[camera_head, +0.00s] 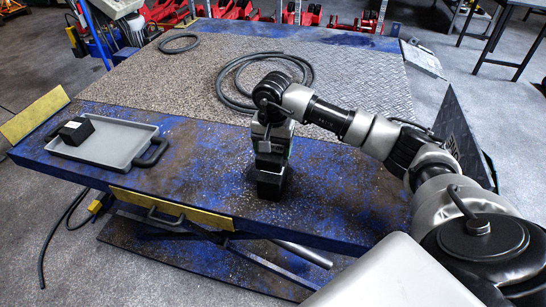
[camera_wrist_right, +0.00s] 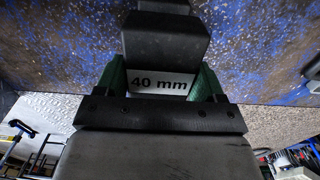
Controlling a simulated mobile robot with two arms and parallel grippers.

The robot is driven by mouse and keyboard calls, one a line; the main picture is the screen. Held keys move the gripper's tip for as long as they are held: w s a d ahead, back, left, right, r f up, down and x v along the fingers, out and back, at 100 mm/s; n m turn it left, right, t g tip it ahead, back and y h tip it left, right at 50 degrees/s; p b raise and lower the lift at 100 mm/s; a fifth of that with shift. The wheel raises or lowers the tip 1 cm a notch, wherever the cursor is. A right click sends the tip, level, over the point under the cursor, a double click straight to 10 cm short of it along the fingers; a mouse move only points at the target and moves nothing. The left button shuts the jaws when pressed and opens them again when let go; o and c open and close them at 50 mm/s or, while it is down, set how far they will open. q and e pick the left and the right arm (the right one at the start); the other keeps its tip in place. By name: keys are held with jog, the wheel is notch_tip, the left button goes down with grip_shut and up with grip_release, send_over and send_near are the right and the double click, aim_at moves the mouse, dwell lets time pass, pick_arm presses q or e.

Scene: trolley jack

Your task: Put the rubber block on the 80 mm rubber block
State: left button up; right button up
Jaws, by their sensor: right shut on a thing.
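My right gripper (camera_head: 272,142) is above the blue table, pointing down. In the right wrist view its green fingers (camera_wrist_right: 161,84) are shut on a dark rubber block (camera_wrist_right: 165,40) whose pale label reads "40 mm". Directly below the held block, a black block (camera_head: 270,187) stands upright on the table. It also shows past the held block at the top of the right wrist view (camera_wrist_right: 156,5). The two look lined up and very close; I cannot tell whether they touch. The lower block's size marking is not visible. My left gripper is not in view.
A grey tray (camera_head: 118,143) with black handles lies at the table's left, with another black block (camera_head: 76,131) on it. A coiled black hose (camera_head: 233,100) lies behind my right gripper. The blue surface right of the stack is clear.

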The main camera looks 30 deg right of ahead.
aim_at(273, 147)
jog(key=shift+w+f, duration=0.25)
jog(key=shift+f, duration=0.1)
notch_tip(273, 147, down, 3)
jog(key=shift+s+f, duration=0.1)
jog(key=shift+f, duration=0.3)
jog(key=o, duration=1.1)
jog(key=shift+r+p, duration=0.3)
jog(key=shift+p, duration=0.05)
notch_tip(273, 147, up, 12)
jog(key=shift+f+b, duration=0.1)
jog(key=shift+b, duration=0.4)
